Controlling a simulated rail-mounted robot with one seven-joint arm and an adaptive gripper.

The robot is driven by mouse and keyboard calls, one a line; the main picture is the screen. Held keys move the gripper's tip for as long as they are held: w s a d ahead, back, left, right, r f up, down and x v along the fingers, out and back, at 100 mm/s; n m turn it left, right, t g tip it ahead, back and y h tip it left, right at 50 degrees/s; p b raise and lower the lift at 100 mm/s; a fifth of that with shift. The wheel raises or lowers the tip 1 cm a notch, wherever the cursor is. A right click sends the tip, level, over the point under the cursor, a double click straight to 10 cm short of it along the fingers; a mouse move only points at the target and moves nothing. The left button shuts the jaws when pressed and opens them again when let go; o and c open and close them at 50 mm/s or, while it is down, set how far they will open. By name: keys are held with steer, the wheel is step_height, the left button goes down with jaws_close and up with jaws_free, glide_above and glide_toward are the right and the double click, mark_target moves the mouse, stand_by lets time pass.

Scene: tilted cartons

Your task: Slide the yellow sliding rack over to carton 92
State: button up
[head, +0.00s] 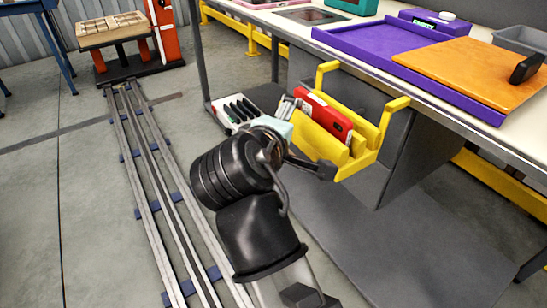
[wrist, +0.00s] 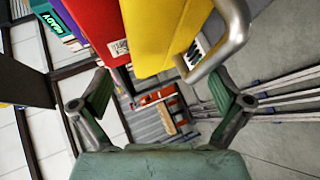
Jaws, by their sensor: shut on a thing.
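My gripper (head: 291,106) is at the rack's left side, partly hidden by my arm. The yellow rack part (wrist: 152,35) and a grey metal handle (wrist: 226,50) are right above the fingers. I cannot read any carton number, so carton 92 is not identifiable.
An orange board (head: 465,68) lies over a purple tray (head: 365,38) on the bench. A white tray with black items (head: 226,122) is left of the rack. A floor rail (head: 146,170) runs at left.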

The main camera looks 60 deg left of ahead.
steer(key=shift+s+d+r+p, duration=0.2)
steer(key=shift+r, duration=0.3)
steer(key=shift+s+d+r+p, duration=0.15)
steer(key=shift+s+r+p, duration=0.05)
steer(key=shift+r, duration=0.3)
steer(key=shift+c, duration=0.4)
steer(key=shift+s+d, duration=0.2)
steer(key=shift+d, duration=0.2)
steer(key=c, duration=0.5)
steer(key=shift+s+d+f+p, duration=0.25)
steer(key=shift+s+d+p, duration=0.3)
steer(key=shift+d+p, duration=0.15)
steer(key=shift+c, duration=0.3)
steer(key=s+d+r+b, duration=0.1)
steer(key=s+d+b, duration=0.3)
steer(key=s+d, duration=0.6)
steer(key=shift+s+d+r+b, duration=0.35)
steer(key=shift+s+d+r, duration=0.05)
steer(key=shift+d, duration=0.45)
